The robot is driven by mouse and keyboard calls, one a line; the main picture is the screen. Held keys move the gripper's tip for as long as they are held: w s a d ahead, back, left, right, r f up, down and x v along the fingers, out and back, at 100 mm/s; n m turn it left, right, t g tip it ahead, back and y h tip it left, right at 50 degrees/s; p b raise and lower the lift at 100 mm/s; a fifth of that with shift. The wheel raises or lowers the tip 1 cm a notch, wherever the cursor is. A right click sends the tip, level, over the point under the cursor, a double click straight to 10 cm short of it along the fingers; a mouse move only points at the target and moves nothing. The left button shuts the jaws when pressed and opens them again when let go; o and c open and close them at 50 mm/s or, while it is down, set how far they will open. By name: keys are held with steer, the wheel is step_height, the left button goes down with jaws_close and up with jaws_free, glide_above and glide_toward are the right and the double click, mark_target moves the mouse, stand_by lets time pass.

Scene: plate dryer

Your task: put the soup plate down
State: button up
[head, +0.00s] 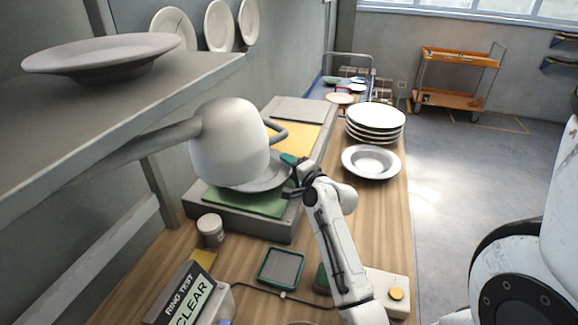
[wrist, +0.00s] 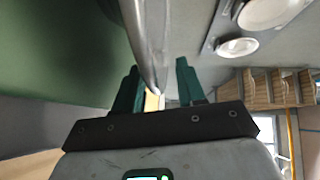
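A grey soup plate (head: 262,184) sits under a white dome (head: 230,145), low over a green mat (head: 243,203). The dome hides much of it, and I cannot tell whether it touches the mat. My gripper (head: 291,173) is at its right edge. In the wrist view, the soup plate (wrist: 149,40) is edge-on, its rim between the two dark green fingers of my gripper (wrist: 157,85). A gap shows between the rim and the right finger; the left finger is very close to the rim. The fingers stand apart around the rim.
Another soup plate (head: 371,162) and a plate stack (head: 375,122) stand right of the dome. A further plate (head: 100,57) lies on the upper-left shelf.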

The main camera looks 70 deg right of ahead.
steer(key=shift+r, duration=0.15)
steer(key=b+v, duration=0.1)
steer(key=v, duration=1.1)
steer(key=shift+b, duration=0.3)
